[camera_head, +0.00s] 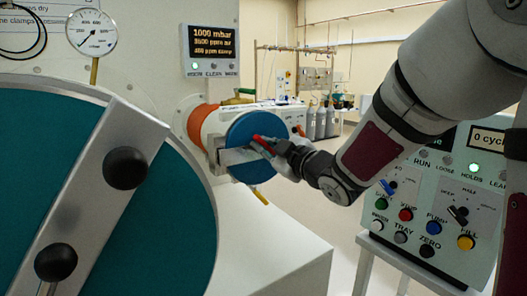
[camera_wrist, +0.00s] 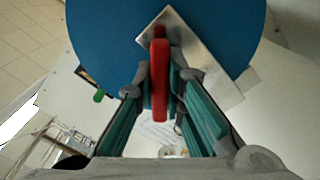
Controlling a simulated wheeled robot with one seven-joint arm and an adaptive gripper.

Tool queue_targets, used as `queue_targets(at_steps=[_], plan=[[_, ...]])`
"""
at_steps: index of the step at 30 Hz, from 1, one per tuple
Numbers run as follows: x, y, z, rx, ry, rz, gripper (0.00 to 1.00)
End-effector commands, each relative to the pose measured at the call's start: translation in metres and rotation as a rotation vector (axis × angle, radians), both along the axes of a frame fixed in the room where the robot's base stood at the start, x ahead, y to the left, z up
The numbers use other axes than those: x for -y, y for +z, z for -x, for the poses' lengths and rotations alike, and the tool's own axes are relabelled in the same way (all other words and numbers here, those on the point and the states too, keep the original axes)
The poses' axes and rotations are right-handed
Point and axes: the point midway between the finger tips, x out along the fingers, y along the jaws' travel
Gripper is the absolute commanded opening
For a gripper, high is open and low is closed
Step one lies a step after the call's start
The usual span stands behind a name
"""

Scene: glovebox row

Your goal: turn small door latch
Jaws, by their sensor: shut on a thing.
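The small round door (camera_head: 246,126) is blue and sits at the end of a short white and orange cylinder. A metal bar (camera_head: 238,156) crosses its face, and it also shows in the wrist view (camera_wrist: 214,58). A red latch handle (camera_wrist: 159,70) stands out in front of the bar. My gripper (camera_head: 273,147) reaches the door from the right. In the wrist view its fingers (camera_wrist: 161,90) are closed on both sides of the red handle. The fingers partly hide the handle in the head view.
A large teal door (camera_head: 165,215) with a metal bar and black knobs (camera_head: 125,168) fills the left. A control panel (camera_head: 440,205) with buttons stands at the right, below my arm. A white bench top (camera_head: 265,240) lies below the small door.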

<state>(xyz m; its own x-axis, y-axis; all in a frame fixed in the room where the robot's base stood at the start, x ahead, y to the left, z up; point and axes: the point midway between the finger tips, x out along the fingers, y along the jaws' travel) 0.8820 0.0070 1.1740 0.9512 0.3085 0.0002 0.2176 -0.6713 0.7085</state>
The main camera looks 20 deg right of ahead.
Motion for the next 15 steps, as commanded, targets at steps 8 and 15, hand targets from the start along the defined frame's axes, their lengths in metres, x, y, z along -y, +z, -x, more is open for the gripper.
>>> queue_targets(at_steps=[8, 15], plan=[[-0.0003, -0.0001, 0.0001, 0.004, 0.001, 0.015, 0.00], [-0.0004, 0.0000, 0.0000, 0.004, 0.001, 0.015, 0.15]])
